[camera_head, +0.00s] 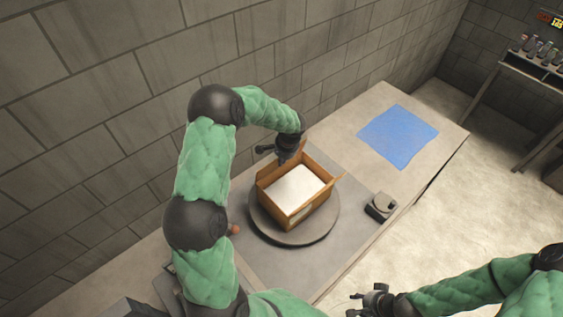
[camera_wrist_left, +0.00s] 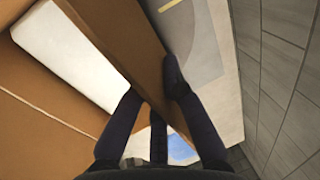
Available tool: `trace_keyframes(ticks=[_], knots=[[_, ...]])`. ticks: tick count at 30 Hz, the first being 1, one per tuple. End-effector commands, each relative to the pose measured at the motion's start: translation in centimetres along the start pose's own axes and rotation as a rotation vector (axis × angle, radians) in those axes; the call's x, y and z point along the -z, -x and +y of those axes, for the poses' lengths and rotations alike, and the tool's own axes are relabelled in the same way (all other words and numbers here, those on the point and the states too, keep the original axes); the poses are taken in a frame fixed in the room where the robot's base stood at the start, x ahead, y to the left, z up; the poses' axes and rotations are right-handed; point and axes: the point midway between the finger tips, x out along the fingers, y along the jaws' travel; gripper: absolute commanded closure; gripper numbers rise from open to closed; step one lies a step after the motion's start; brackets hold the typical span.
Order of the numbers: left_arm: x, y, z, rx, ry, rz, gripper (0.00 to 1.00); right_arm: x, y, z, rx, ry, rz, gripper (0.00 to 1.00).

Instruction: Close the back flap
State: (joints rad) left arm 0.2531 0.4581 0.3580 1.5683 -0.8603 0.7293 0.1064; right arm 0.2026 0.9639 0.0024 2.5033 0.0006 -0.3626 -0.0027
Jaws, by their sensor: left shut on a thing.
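An open brown cardboard box (camera_head: 287,217) with a white item (camera_head: 295,184) inside stands on a round grey turntable (camera_head: 262,225). My left gripper (camera_head: 281,159) is at the back of the box, over its back edge. In the left wrist view its fingers straddle a brown cardboard panel, the back flap (camera_wrist_left: 148,50), and are shut on it. The white item also shows in the left wrist view (camera_wrist_left: 65,50), beside the panel. In the head view the back flap is mostly hidden by the gripper. My right gripper (camera_head: 358,303) is open and empty, away from the box.
A small dark device (camera_head: 381,206) sits on the table (camera_head: 340,120) right of the turntable. A blue sheet (camera_head: 398,136) lies flat at the far right end. A block wall (camera_head: 110,90) runs close behind. A shelf with bottles (camera_head: 535,68) stands far right.

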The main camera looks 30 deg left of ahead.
Motion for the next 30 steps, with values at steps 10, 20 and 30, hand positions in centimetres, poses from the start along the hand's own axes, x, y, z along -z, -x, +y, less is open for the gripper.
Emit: trace_keyframes(ticks=[10,20,30], knots=[[-0.02,-0.02,0.16,0.004,-0.002,-0.001,1.00,0.01,-0.15,0.05,0.000,0.000,0.000,0.60],[-0.01,-0.02,0.12,0.004,-0.002,-0.001,0.65,0.02,-0.16,0.06,0.000,0.000,0.000,0.60],[0.07,0.77,0.05,0.006,-0.001,0.001,0.65,0.02,-0.16,0.06,0.000,0.000,0.000,0.60]])
